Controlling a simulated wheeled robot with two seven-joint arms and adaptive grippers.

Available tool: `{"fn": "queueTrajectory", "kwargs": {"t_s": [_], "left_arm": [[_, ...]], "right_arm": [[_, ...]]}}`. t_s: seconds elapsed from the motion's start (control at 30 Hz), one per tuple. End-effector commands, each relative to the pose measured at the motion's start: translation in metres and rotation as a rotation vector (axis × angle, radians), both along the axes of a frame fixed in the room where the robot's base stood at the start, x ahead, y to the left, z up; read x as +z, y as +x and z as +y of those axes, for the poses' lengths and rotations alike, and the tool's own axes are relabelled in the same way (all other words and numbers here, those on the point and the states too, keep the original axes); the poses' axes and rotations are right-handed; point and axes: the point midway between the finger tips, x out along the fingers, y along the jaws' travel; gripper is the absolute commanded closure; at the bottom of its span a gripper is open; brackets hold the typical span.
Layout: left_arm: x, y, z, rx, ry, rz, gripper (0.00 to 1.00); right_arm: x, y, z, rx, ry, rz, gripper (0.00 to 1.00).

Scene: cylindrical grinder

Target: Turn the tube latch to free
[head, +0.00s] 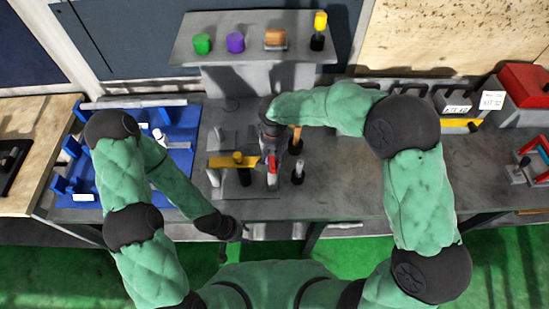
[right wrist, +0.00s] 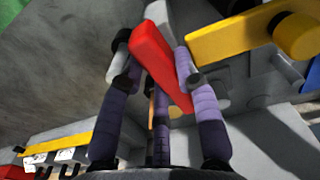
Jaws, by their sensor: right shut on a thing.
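A red lever (head: 272,166), which I take for the tube latch, stands on the grey machine in the middle of the bench. In the right wrist view, the red lever (right wrist: 158,55) runs tilted between the fingers. My right gripper (head: 270,149) reaches it from above and is shut on it; its fingers (right wrist: 158,80) lie on both sides of the lever. The lever's base is partly hidden. My left gripper (head: 230,245) hangs low at the front edge of the bench, away from the lever; its fingers are too dark and small to judge.
A shelf (head: 215,62) with coloured knobs is behind.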

Motion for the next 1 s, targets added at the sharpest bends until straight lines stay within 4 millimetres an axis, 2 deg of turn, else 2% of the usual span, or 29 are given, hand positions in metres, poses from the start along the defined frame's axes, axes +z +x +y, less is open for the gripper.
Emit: {"fn": "queueTrajectory", "kwargs": {"t_s": [0.43,0.47,0.53,0.87,1.0], "left_arm": [[-0.001,0.0,0.0,0.0,0.0,0.0,0.6],[-0.001,0.0,0.0,0.0,0.0,0.0,0.6],[-0.001,0.0,0.0,0.0,0.0,0.0,0.6],[-0.001,0.0,0.0,0.0,0.0,0.0,0.6],[-0.001,0.0,0.0,0.0,0.0,0.0,0.6]], "right_arm": [[0.0,0.0,0.0,-0.008,0.0,0.0,1.0],[0.0,0.0,0.0,-0.008,0.0,0.0,0.62],[0.0,0.0,0.0,-0.008,0.0,0.0,0.43],[0.001,0.0,0.0,-0.008,0.0,0.0,0.43],[0.01,0.0,0.0,-0.008,0.0,-0.002,0.43]]}}
